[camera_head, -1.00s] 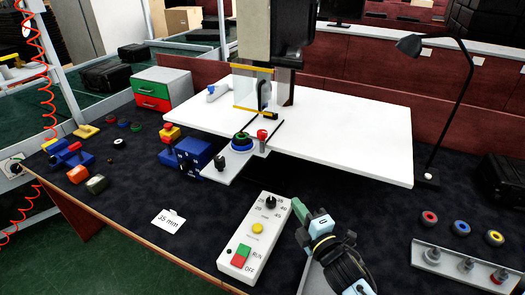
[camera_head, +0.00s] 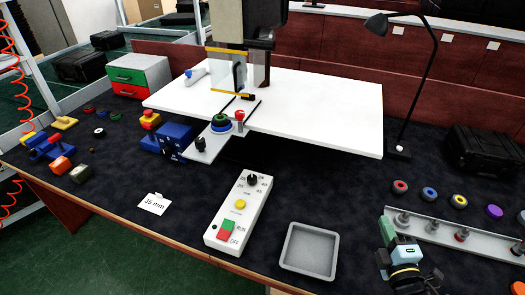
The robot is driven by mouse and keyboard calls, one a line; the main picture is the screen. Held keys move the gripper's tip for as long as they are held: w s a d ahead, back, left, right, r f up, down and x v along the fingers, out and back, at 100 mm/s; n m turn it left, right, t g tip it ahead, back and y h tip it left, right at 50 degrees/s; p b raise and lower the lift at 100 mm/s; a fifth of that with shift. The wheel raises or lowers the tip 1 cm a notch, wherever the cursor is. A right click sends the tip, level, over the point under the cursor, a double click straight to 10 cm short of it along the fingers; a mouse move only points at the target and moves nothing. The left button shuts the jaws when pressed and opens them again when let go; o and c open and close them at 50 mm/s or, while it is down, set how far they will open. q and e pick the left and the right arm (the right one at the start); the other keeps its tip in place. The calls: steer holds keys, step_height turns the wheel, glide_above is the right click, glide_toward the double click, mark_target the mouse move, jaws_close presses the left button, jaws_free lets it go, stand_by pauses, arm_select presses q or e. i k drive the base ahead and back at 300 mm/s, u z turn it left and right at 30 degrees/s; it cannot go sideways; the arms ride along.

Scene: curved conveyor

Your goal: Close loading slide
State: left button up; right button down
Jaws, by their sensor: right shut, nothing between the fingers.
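The loading slide (camera_head: 191,156) is a light grey plate that sticks out from the front of the white machine table (camera_head: 320,105). A round green and blue piece (camera_head: 220,122) sits on it, with a small red-topped post (camera_head: 240,117) beside it. A black knob (camera_head: 200,145) stands near its outer end. My right gripper (camera_head: 386,230) is at the lower right, shut and empty, well apart from the slide. It is near the front of a rail with pegs. My left gripper is out of view.
A control box (camera_head: 238,212) with red and green buttons stands in front of the slide. A grey tray (camera_head: 309,251) lies right of it. A pegged rail (camera_head: 450,236), several coloured rings and a lamp (camera_head: 402,150) are on the right. A blue device (camera_head: 172,138) stands close left of the slide.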

mark_target(206, 147)
steer(key=k, duration=0.5)
steer(key=u, duration=0.85)
steer(key=i, duration=1)
